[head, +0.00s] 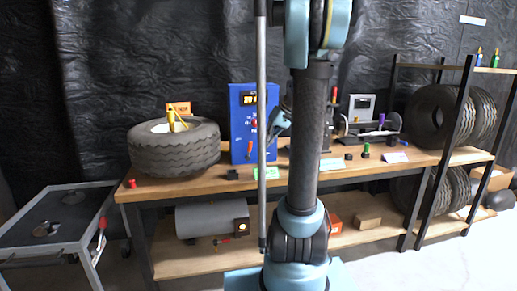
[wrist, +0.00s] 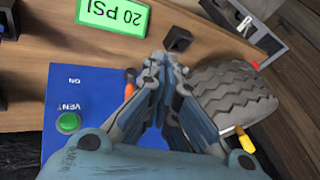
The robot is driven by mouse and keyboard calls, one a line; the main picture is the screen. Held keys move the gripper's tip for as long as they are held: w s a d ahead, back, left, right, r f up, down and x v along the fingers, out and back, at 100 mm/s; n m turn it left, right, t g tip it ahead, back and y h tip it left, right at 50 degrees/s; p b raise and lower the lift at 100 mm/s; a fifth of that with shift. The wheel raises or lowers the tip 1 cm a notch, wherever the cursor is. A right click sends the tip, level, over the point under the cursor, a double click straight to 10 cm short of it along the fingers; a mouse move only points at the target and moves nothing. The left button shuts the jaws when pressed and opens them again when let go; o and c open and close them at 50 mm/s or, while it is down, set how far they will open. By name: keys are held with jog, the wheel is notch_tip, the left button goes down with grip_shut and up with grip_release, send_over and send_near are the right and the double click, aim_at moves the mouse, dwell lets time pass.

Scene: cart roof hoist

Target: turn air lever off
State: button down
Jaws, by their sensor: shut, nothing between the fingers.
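The blue air panel (head: 236,128) stands on the bench, with a lit display and a red part on its front. An orange-handled lever (head: 249,149), apparently the air lever, is low on its face. In the wrist view the panel (wrist: 90,100) appears upside down, with "ON" and "VENT" labels and a green button (wrist: 68,122). The orange lever tip (wrist: 130,76) shows just left of my gripper (wrist: 163,58); the fingers hide the rest. My gripper is shut and empty, in front of the panel. In the head view my gripper (head: 273,132) is partly hidden by a vertical pole.
A tire (head: 174,150) lies on the bench left of the panel, with a yellow tool on it. A green "20 PSI" card (wrist: 113,15) and a small black block (wrist: 177,39) are at the bench front. A tank (head: 208,219) sits on the lower shelf.

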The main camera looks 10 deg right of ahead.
jog(key=n+y, duration=0.1)
jog(key=y, duration=0.1)
send_near(259, 145)
jog(key=s+a+r, duration=0.1)
jog(key=s, duration=0.5)
jog(key=shift+t, duration=0.4)
jog(key=x, duration=0.9)
jog(key=shift+w+a+f, duration=0.2)
jog(key=shift+w, duration=0.1)
